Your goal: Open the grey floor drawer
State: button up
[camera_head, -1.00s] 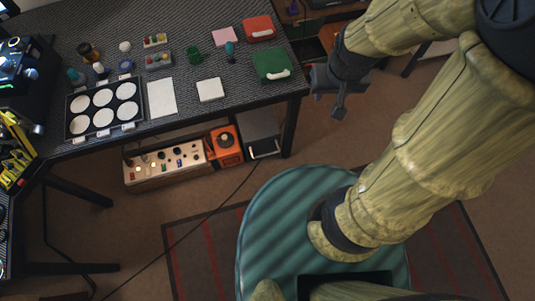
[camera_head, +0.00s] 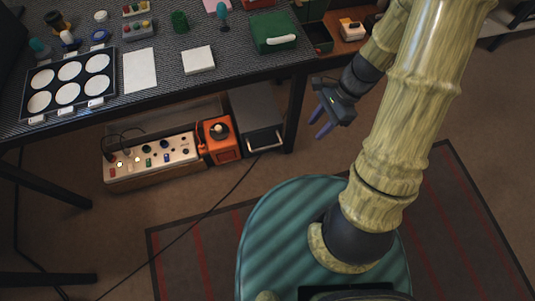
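The grey floor drawer (camera_head: 258,112) is a dark grey box under the table at its right end, with a pale bar handle (camera_head: 266,139) low on its front. It looks closed. My gripper (camera_head: 318,127) hangs to the right of the drawer, beyond the table leg, apart from the handle. Its two bluish fingers are spread with a gap between them, and nothing shows in it.
The table leg (camera_head: 295,112) stands between my gripper and the drawer. An orange box (camera_head: 221,148) and a cream panel box (camera_head: 150,165) sit left of the drawer. A black cable (camera_head: 215,202) crosses the floor. The carpet before the drawer is otherwise clear.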

jog(key=w+f+m+t+y+b, duration=0.3)
jog(key=f+m+b, duration=0.6)
jog(key=f, duration=0.7)
jog(key=w+d+f+m+t+y+b, duration=0.1)
jog(key=w+f+m+t+y+b, duration=0.2)
jog(key=f+m+b, duration=0.7)
jog(key=w+f+m+t+y+b, duration=0.3)
jog(key=f+m+b, duration=0.6)
jog(key=f, duration=1.4)
jog(key=t+b, duration=0.1)
jog(key=b, duration=0.2)
jog(key=shift+w+d+t, duration=0.25)
jog(key=shift+w+t, duration=0.05)
jog(key=shift+t, duration=0.1)
jog(key=b, duration=0.9)
send_near(268, 147)
jog(key=x, duration=0.6)
jog(key=f+x, duration=0.1)
jog(key=x, duration=0.2)
jog(key=shift+w+a+f, duration=0.1)
jog(key=shift+a, duration=0.05)
jog(key=shift+w+a, duration=0.25)
jog(key=shift+a, duration=0.15)
jog(key=shift+c, duration=0.2)
